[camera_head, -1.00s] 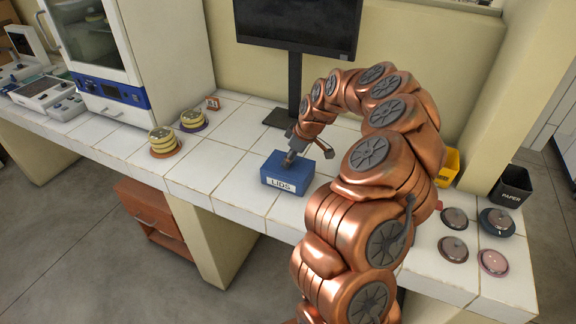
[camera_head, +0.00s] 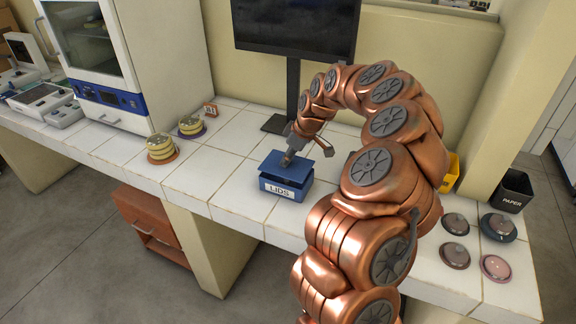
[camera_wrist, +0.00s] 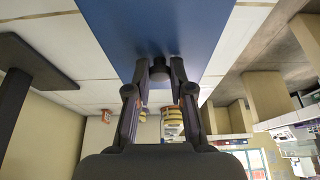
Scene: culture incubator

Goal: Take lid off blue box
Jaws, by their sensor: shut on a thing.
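The blue box (camera_head: 284,190) labelled LIDS stands on the white tiled bench. Its blue lid (camera_head: 298,170) is lifted, with a dark gap between lid and box, and it looks slightly tilted. My gripper (camera_head: 288,158) is shut on the lid's knob, above the lid. In the wrist view the lid (camera_wrist: 158,25) fills the top middle, and my gripper (camera_wrist: 160,72) has its fingers on both sides of the dark round knob (camera_wrist: 158,70). The inside of the box is hidden.
Stacked yellow dishes (camera_head: 160,149) stand to the left on the bench, with another stack (camera_head: 191,126) behind. A monitor (camera_head: 297,30) is behind the box. Several round dark dishes (camera_head: 455,224) and a black PAPER bin (camera_head: 513,190) are at the right. Tiles left of the box are clear.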

